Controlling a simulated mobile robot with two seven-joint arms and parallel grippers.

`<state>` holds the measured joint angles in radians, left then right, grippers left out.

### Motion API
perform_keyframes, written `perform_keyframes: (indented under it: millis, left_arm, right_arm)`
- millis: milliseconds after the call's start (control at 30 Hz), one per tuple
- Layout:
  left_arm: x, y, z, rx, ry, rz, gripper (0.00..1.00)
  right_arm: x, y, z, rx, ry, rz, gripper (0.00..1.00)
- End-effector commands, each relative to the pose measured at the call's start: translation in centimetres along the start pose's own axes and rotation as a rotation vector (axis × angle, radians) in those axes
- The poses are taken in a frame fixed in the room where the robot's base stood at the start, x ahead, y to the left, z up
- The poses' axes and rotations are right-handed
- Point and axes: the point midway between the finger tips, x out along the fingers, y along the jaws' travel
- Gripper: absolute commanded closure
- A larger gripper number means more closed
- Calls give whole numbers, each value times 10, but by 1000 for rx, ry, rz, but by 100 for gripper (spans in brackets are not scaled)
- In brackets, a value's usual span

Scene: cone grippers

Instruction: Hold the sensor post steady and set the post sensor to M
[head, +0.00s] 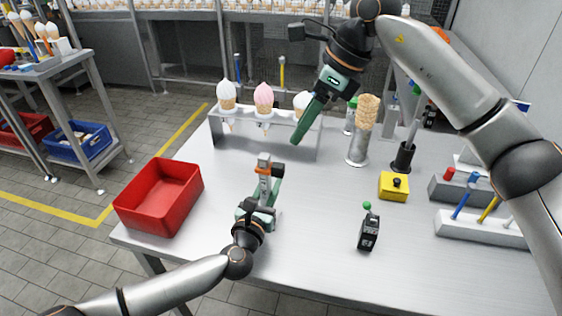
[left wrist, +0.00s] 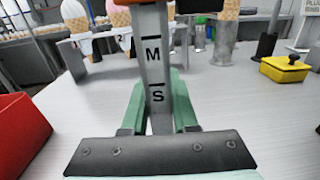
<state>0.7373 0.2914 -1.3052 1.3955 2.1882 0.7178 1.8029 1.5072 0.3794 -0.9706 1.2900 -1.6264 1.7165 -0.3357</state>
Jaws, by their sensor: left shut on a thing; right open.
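The sensor post (head: 263,182) stands upright on the table in the head view. In the left wrist view the grey post (left wrist: 151,25) bears the marks M and S. The post sensor (head: 279,168), a dark block with an orange part, sits near the post's top, above M; only its lower edge shows in the left wrist view. My left gripper (head: 269,192) is shut on the post, its green fingers on either side around the S mark. My right gripper (head: 298,136) is open and empty, above and to the right of the post, apart from it.
A cone rack (head: 290,146) stands behind the post. A red bin (head: 160,197) is at left. To the right are a stack of cones (head: 367,118), a yellow button box (head: 393,187), a black switch box (head: 369,233) and a tool holder (head: 480,229). The front middle is clear.

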Motion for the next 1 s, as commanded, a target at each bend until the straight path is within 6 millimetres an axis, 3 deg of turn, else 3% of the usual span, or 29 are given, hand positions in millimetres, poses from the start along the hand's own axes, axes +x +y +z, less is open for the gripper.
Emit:
perform_keyframes:
  millis: [167,700,1000]
  left_arm:
    - [0,0,0,0,1,1,100]
    - [0,0,0,0,1,0,100]
    - [0,0,0,0,1,0,100]
  right_arm:
    - [-1,-3,0,1,34,-30,45]
    - [94,-4,-3,0,32,-27,45]
    - [113,-6,-4,0,30,-30,45]
